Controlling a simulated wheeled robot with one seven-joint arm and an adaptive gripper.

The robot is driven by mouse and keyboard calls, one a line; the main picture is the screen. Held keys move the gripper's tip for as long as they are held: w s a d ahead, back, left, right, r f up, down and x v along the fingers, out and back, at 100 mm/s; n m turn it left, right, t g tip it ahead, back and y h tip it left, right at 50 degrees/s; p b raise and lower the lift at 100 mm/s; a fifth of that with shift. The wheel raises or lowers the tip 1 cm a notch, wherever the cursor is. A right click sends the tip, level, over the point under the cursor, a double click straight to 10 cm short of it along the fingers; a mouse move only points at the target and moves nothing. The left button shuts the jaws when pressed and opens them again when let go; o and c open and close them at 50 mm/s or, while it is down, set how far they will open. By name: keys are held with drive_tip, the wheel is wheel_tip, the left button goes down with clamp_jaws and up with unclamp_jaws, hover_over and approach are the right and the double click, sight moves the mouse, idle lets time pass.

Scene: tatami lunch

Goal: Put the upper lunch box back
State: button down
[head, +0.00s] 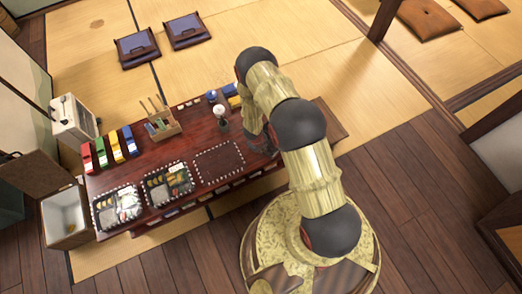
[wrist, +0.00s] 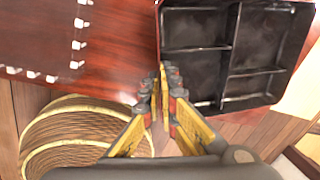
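A black, empty lunch box with several compartments (wrist: 231,46) fills the upper right of the wrist view. My gripper (wrist: 167,78) has its fingers close together at the box's near left wall and looks shut on that wall. The box reaches out past the table's front edge. In the head view my gripper (head: 264,146) is over the right part of the red table, and my arm hides the box there. A rectangle of white marks (head: 218,161), empty inside, lies on the table to the left of my gripper; part of it shows in the wrist view (wrist: 77,46).
Two filled lunch boxes (head: 118,204) (head: 168,183) stand to the left on the red table (head: 150,155). Coloured packs (head: 115,146), a wooden holder (head: 160,125) and a round white item (head: 221,112) stand behind. An open bin (head: 66,218) is at the table's left end.

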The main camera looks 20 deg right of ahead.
drive_tip(key=c, duration=2.1)
unclamp_jaws()
drive_tip(key=shift+o, duration=0.3)
